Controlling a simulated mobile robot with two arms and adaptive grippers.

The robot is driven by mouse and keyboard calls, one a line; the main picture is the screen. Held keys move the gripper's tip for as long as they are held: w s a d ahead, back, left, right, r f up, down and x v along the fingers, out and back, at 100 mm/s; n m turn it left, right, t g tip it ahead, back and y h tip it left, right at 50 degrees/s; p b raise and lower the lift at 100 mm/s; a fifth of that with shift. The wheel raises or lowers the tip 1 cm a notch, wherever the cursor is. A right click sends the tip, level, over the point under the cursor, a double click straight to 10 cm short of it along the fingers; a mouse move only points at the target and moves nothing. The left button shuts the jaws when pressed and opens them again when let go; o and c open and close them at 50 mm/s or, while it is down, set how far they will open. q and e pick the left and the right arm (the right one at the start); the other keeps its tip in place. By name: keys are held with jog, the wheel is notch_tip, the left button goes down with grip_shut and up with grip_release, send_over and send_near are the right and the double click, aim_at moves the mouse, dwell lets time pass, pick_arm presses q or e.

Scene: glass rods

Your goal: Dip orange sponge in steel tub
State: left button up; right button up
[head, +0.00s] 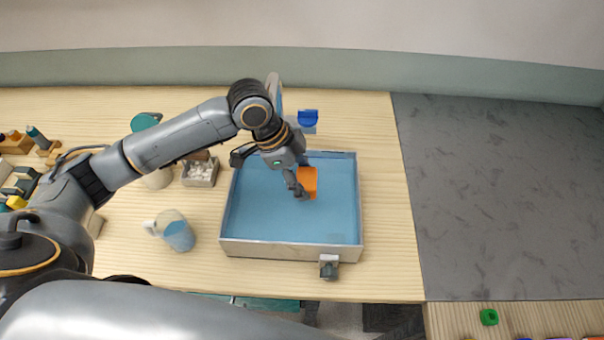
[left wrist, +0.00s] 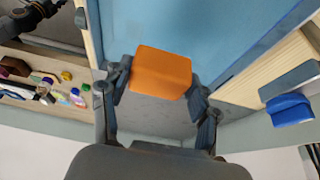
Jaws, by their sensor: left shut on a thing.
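The steel tub (head: 290,250) is a wide rectangular tray with a blue inside, standing on the wooden table. My left gripper (head: 304,186) is over the inside of the tub and is shut on the orange sponge (head: 308,179). In the left wrist view the sponge (left wrist: 160,73) sits between both fingers, with the blue tub floor (left wrist: 190,25) beyond it. I cannot tell whether the sponge touches the blue surface. My right gripper does not show.
A glass jug with blue liquid (head: 178,232) stands left of the tub. A small box of white pieces (head: 200,172) is near its left wall. A blue item (head: 308,119) is behind the tub, and a grey clamp-like part (head: 329,266) is at its front wall. Table right of the tub is clear.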

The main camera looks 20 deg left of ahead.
pick_arm(q)
notch_tip(320, 180, down, 4)
jog(key=b, duration=0.4)
jog(key=shift+f, duration=0.2)
jog(key=shift+f+b, duration=1.55)
jog(key=shift+f, duration=3.15)
notch_tip(320, 180, up, 11)
jog(key=p, duration=1.2)
notch_tip(320, 180, up, 3)
jog(key=p, duration=0.3)
jog(key=shift+r, duration=1)
